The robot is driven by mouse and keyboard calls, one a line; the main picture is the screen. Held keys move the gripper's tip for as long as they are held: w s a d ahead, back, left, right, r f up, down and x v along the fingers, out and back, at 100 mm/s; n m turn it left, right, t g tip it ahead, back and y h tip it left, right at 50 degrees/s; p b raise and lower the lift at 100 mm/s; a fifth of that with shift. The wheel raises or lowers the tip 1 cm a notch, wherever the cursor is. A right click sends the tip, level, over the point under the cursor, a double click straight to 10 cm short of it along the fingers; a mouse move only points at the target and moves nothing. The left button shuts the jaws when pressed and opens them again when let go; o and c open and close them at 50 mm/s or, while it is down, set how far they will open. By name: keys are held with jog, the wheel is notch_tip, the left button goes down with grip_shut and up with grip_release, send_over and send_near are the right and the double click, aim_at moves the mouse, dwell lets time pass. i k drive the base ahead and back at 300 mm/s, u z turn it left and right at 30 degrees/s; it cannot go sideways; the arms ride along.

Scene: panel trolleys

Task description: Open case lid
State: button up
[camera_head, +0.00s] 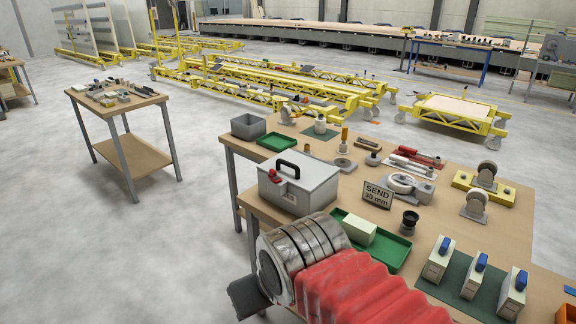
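A grey case (296,196) stands on the near wooden workbench with its lid (305,174) shut. The lid has a black arched handle (288,166) on top. A red latch (274,177) sits at the left part of the case's front, near the lid edge. My arm, in a red bellows sleeve with silver bands, reaches in from the bottom edge, in front of and below the case in the picture. Only a dark grey piece shows at its end; the fingers cannot be made out. The arm end appears apart from the case.
A green tray (393,259) with a pale block and a "SEND 30 mm" sign (377,194) stand right of the case. An open grey bin (248,126) and green tray (276,141) lie behind it. Several blue-topped boxes stand at right.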

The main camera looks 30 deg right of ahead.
aim_at(305, 172)
jog(key=i, duration=1)
